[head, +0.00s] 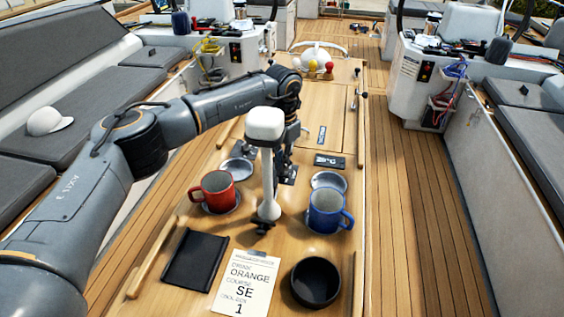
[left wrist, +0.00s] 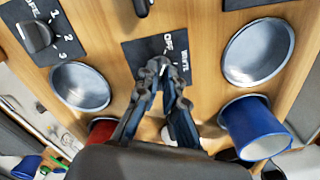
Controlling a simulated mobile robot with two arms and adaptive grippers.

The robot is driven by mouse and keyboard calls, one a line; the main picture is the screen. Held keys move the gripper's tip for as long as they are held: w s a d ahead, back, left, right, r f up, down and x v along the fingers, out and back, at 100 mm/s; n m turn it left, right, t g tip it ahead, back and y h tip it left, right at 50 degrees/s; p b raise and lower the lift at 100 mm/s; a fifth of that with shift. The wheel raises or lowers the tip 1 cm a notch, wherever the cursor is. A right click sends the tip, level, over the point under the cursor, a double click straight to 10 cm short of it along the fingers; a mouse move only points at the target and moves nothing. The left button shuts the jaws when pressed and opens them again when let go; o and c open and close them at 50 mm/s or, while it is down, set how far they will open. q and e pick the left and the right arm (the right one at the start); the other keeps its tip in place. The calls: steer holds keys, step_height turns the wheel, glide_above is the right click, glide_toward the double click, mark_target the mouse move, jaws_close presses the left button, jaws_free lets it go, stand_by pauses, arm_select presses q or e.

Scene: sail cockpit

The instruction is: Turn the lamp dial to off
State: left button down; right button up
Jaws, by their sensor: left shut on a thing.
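My left gripper (left wrist: 162,70) is shut at the lamp dial's dark panel (left wrist: 133,52), which carries the words OFF and WHITE. The dial is mostly hidden between the fingertips, and I cannot read where it points. In the head view the left gripper (head: 287,170) reaches down to the table just behind the white lamp (head: 265,124), which stands upright on its post. My right gripper is not in view.
A red mug (head: 217,188) and a blue mug (head: 328,209) stand nearer on either side of the lamp. Closer still are a black pad (head: 195,261), a printed card (head: 245,282) and a black bowl (head: 316,283). Benches and consoles flank the table.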

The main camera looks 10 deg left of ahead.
arm_select(q)
steer(key=c, duration=1.5)
jaws_free()
steer(key=shift+o, duration=0.2)
step_height(320, 180, up, 12)
